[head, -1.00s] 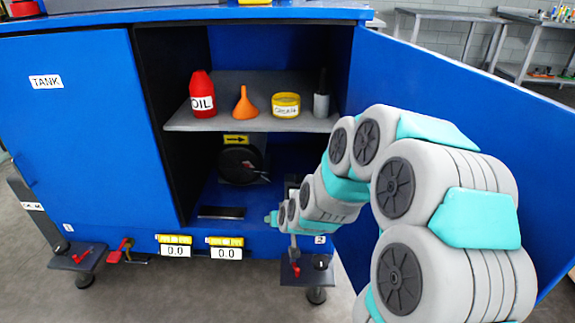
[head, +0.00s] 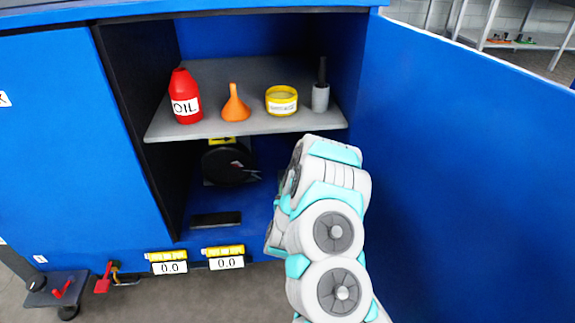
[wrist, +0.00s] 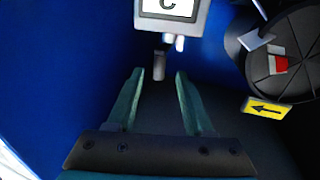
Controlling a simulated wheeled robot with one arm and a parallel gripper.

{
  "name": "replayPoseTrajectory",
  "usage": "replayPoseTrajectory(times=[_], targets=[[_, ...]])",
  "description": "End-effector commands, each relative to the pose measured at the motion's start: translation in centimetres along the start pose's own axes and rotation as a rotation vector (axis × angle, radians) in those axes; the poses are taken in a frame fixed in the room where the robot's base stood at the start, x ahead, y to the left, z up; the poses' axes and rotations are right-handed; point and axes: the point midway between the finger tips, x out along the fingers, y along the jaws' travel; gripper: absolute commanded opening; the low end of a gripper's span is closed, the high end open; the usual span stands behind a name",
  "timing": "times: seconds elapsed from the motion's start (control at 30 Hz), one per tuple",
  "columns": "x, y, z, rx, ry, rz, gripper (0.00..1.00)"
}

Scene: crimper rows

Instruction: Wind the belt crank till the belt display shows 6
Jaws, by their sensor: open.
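A dark round wheel (head: 228,165) stands at the back of the open cabinet under the shelf, with a yellow arrow plate (head: 222,142) above it. In the wrist view the wheel (wrist: 285,55) is at the upper right with a red-and-white mark, near the arrow plate (wrist: 265,108). A grey box (wrist: 172,14) with a white face, partly cut off and showing a "C"-like mark, has a short grey peg (wrist: 159,66) below it. My gripper (wrist: 158,78) is open, its teal fingers pointing toward the peg; contact cannot be told. In the head view my arm hides the gripper. I cannot tell which display is the belt's.
Two yellow-topped displays reading 0.0 (head: 169,267) (head: 226,262) sit on the lower front edge. The shelf (head: 262,125) holds a red oil bottle (head: 185,98), orange funnel (head: 235,105), yellow tin (head: 281,101) and grey cup (head: 320,97). The open blue door (head: 470,170) stands right of my arm.

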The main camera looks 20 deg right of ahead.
Motion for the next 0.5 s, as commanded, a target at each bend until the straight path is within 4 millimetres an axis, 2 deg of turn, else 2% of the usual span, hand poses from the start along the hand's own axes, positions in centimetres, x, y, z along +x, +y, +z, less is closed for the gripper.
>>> replayPoseTrajectory(times=[0.5], targets=[[1.5, 0.4, 1.0, 0.002, 0.0, 0.02, 0.52]])
